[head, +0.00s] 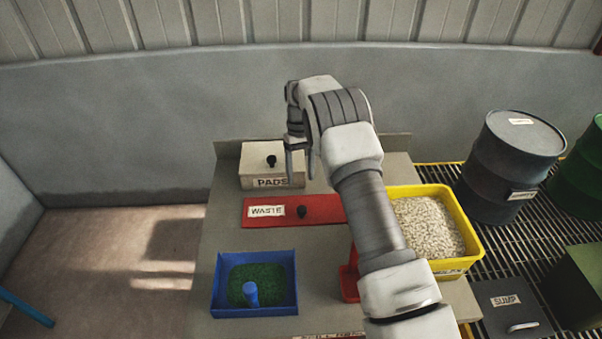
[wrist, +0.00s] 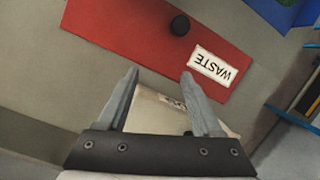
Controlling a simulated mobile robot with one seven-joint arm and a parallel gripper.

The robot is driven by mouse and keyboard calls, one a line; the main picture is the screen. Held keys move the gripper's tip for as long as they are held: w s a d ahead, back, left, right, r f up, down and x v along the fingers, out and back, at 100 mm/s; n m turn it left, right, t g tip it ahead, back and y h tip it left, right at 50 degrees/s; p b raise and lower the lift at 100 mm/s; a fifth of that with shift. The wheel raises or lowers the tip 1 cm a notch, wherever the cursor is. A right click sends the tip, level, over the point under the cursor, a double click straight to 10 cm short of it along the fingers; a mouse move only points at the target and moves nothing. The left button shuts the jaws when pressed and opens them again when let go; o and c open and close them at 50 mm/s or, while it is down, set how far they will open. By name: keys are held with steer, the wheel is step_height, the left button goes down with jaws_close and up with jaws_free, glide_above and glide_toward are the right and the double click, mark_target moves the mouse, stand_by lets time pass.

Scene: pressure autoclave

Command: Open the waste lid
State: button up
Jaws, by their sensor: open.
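The waste lid (head: 328,209) is a flat red panel on the grey bench, with a white WASTE label (head: 266,211) and a small black knob (head: 302,211). In the wrist view the red lid (wrist: 140,38) lies beyond the fingertips, with its knob (wrist: 180,25) above and between them in the picture. The lid lies flat. My gripper (head: 298,176) is open and empty, above the bench near the PADS box and behind the knob. Its two fingers also show in the wrist view (wrist: 160,75). My arm hides the right end of the lid in the head view.
A PADS box (head: 258,180) with a black knob stands behind the lid. A blue tray (head: 227,312) of green granules is in front. A yellow bin (head: 470,238) of pale pellets, a red object (head: 348,285) and drums (head: 510,160) are right. A wall stands behind.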

steer(key=shift+a, duration=0.1)
steer(key=p+v, duration=1.3)
steer(key=v, duration=0.4)
steer(key=shift+r, duration=0.25)
steer(key=shift+p, duration=0.5)
stand_by(0.4)
